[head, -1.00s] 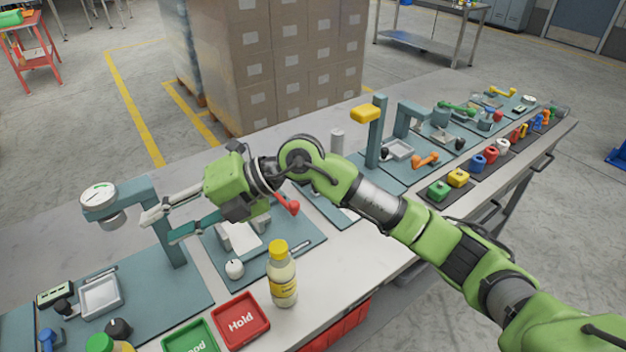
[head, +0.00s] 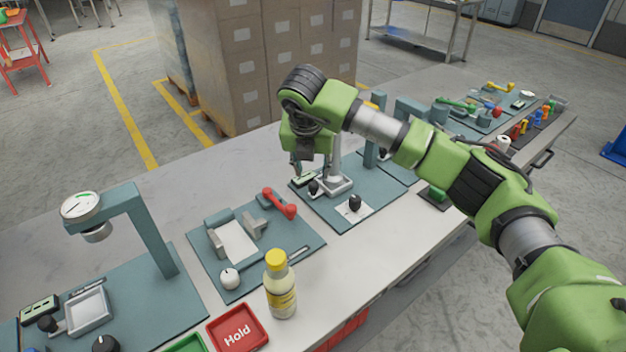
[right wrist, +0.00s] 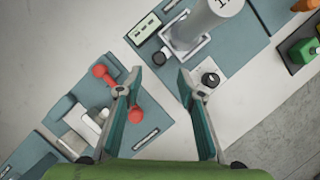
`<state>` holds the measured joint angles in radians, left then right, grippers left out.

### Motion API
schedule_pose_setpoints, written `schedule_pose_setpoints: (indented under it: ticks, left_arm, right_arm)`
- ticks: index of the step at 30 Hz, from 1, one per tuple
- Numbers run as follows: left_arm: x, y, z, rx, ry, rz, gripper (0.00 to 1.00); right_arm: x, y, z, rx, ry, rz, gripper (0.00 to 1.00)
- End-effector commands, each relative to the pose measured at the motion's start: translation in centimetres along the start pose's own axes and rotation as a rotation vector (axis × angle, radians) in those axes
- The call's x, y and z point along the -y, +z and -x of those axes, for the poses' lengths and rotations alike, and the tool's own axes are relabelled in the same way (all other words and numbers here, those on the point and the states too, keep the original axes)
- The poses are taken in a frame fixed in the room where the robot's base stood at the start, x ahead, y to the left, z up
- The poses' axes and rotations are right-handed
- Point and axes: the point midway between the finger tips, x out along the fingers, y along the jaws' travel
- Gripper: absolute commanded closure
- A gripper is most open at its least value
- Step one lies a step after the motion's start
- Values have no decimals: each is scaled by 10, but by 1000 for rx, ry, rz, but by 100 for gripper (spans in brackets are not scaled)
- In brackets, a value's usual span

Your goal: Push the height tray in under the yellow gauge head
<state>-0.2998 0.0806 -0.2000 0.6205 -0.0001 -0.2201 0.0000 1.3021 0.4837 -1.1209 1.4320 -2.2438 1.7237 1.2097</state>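The yellow gauge head (head: 371,105) is mostly hidden behind my right arm; only a sliver shows, with its teal post (head: 371,148) below. The shallow grey tray beside that post is hidden by my arm now; a dark knob (head: 383,153) shows there. My right gripper (head: 298,170) hangs left of the post, above the neighbouring teal mat. In the right wrist view its two fingers (right wrist: 152,84) are spread with nothing between them. My left gripper is not in view.
Near the right gripper, a grey cylinder (right wrist: 203,22) stands in a tray with a black knob (right wrist: 160,57). A red-handled clamp (head: 281,204) and a yellow-capped bottle (head: 281,290) are to the left. A white dial gauge (head: 81,206) stands far left.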

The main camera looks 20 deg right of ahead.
Motion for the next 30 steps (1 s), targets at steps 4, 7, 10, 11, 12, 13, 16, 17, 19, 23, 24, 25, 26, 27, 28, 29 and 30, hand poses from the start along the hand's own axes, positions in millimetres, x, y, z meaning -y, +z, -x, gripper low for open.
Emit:
schedule_pose_setpoints:
  ticks: [4, 7, 10, 11, 12, 13, 16, 17, 19, 23, 24, 25, 26, 27, 28, 29, 30]
  left_arm:
    - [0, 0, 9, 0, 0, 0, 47]
    - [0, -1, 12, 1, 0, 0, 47]
    - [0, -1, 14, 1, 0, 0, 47]
    - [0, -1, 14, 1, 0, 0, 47]
    - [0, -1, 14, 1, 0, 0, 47]
    - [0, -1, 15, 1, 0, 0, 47]
    - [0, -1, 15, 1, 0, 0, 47]
    - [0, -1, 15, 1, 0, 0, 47]
    - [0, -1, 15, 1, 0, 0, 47]
    - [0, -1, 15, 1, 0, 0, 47]
    - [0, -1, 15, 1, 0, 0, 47]
    - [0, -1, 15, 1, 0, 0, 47]
    - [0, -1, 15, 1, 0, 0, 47]
    - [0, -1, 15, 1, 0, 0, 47]
    - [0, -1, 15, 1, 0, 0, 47]
    - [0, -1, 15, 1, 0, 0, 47]
    - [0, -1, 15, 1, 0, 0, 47]
  right_arm:
    - [0, 0, -31, -4, -1, -1, 65]
    - [0, 0, -50, -3, -1, 0, 65]
    - [-1, -1, -64, -3, 1, 0, 65]
    - [-1, -1, -67, -3, 1, 0, 65]
    - [-1, 0, -70, -2, 2, 1, 65]
    - [-1, 0, -72, -1, 3, 1, 65]
    - [-1, 0, -77, -1, 2, 1, 65]
    - [-1, 0, -78, -1, 2, 1, 65]
    - [-1, 0, -79, 0, 2, 1, 65]
    - [-1, 0, -79, 0, 3, 1, 65]
    - [-1, 0, -79, 0, 3, 1, 65]
    - [-1, 0, -79, 0, 3, 1, 70]
    - [-1, 0, -79, -1, 3, 1, 78]
    - [-1, 0, -79, 0, 3, 1, 88]
    - [-1, 0, -79, 0, 3, 1, 96]
    - [-1, 0, -79, -1, 3, 1, 100]
    - [-1, 0, -79, -1, 3, 1, 100]
